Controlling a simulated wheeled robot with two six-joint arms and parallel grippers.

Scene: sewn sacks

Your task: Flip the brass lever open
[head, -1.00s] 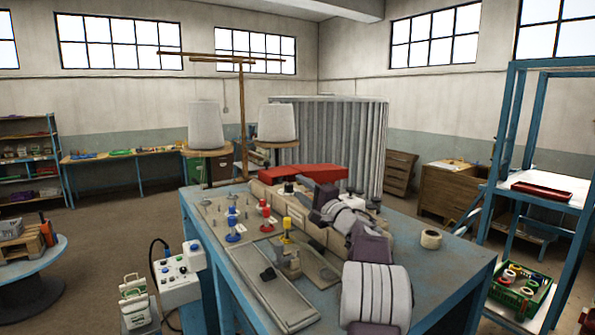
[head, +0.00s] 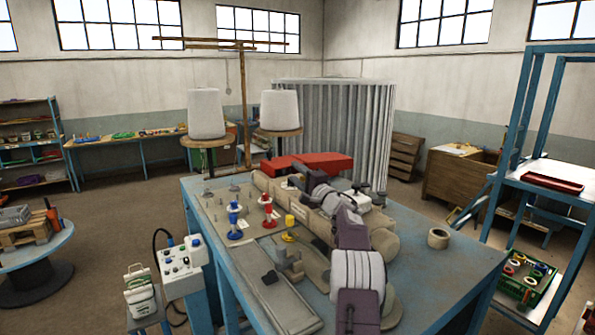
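My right gripper (head: 295,181) reaches over the middle of the blue workbench (head: 455,268), close to the front of the red machine body (head: 325,162). Its fingers are small and dark here, and I cannot tell whether they are open or shut. I cannot make out the brass lever for certain; the hand and wrist cover part of the machine. My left gripper does not show.
Blue, red and yellow-topped pieces (head: 235,218) stand on the bench left of my arm. A beige sack roll (head: 385,243) lies behind it, and a tape roll (head: 438,238) sits to the right. A control box (head: 183,270) stands at the bench's left side.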

